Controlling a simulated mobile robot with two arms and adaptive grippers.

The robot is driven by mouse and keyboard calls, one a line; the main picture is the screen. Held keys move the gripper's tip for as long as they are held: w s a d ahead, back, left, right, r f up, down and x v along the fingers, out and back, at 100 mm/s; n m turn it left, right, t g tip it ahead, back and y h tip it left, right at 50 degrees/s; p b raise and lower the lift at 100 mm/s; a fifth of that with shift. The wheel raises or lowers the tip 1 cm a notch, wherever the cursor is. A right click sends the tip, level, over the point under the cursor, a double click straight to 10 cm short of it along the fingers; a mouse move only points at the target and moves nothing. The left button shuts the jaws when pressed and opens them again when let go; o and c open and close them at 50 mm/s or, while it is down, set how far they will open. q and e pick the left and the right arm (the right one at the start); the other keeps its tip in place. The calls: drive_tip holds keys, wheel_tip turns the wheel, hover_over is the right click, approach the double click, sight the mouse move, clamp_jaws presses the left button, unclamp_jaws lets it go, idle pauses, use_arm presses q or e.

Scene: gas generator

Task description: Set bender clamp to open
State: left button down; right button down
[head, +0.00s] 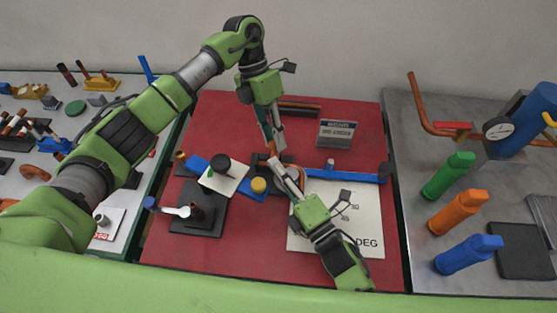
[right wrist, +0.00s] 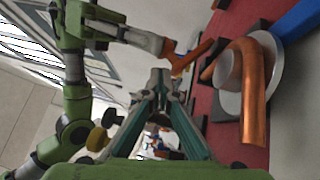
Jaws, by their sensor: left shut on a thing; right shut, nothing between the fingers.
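The bender (head: 312,174) lies across the red table, with long blue bars, a black knob and a yellow knob (head: 258,185). I cannot tell which part is its clamp; the middle is partly hidden by my grippers. My left gripper (head: 277,140) points down over the bender's middle, shut on a copper-coloured piece, which shows in the right wrist view (right wrist: 183,58). My right gripper (head: 273,163) is shut and empty, its tips close to the bender's middle just below the left one. In the right wrist view, a bent copper tube (right wrist: 252,95) passes a grey round former (right wrist: 230,70).
A white angle sheet (head: 365,215) lies under the bender's right side. Green, orange (head: 458,210) and blue bottles stand on the right table. Several parts lie on the left table.

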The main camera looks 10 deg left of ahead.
drive_tip(key=shift+w+d+r, duration=0.1)
drive_tip(key=shift+w+r, duration=0.05)
drive_tip(key=shift+w, duration=0.65)
use_arm(q)
drive_tip(key=shift+r, duration=0.1)
use_arm(e)
drive_tip(key=shift+w+r, duration=0.25)
drive_tip(key=shift+w, duration=0.2)
use_arm(q)
drive_tip(key=shift+s, duration=0.1)
use_arm(e)
drive_tip(key=shift+w+d+r, duration=0.1)
drive_tip(key=shift+w+d, duration=0.05)
drive_tip(key=shift+w, duration=0.05)
use_arm(q)
drive_tip(key=c, duration=1.8)
unclamp_jaws()
use_arm(e)
drive_tip(key=shift+w, duration=0.15)
